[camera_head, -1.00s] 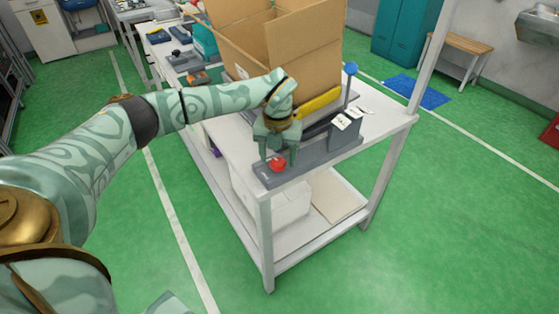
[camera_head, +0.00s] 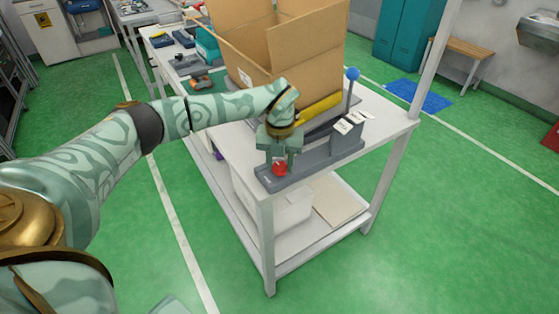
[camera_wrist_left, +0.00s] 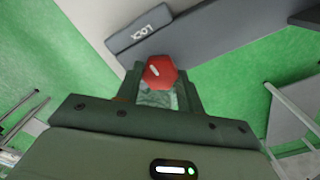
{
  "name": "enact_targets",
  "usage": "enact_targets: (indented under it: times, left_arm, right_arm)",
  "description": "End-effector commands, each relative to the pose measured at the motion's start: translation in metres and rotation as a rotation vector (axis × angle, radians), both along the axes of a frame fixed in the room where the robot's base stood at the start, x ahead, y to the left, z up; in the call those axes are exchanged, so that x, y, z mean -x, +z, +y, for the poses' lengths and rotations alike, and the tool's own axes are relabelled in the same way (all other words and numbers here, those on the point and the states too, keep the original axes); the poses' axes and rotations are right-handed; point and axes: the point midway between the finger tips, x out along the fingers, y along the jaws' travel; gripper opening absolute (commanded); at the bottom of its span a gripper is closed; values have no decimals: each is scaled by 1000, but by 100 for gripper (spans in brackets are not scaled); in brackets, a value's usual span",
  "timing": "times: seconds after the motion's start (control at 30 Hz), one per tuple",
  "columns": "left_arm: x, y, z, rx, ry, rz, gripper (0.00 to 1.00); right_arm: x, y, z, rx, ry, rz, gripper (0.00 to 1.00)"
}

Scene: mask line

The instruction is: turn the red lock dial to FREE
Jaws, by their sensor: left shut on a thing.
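The red lock dial (camera_head: 279,168) sits at the near end of the grey fixture (camera_head: 308,165) on the white table's corner. It also shows in the left wrist view (camera_wrist_left: 159,72) as a red faceted knob with a pale mark, the word LOCK on the grey base beyond it. My left gripper (camera_head: 279,163) points down over the dial. Its fingers are shut on the dial, one on each side. The FREE marking cannot be made out in these views. My right gripper is not in view.
A lever with a blue knob (camera_head: 353,75) rises from the fixture's far end. A large open cardboard box (camera_head: 300,55) and a yellow part (camera_head: 320,107) stand behind. The table's (camera_head: 385,128) right side has bare room. The lower shelf holds a white box (camera_head: 272,212).

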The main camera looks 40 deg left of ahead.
Motion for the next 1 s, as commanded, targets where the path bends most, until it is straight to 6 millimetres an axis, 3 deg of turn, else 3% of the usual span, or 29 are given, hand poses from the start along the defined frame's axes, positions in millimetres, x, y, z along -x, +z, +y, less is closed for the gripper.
enact_targets:
  times: [1.0]
  left_arm:
    - [0, 6, 0, 0, 899, -3, 15]
  right_arm:
    - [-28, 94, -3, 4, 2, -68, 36]
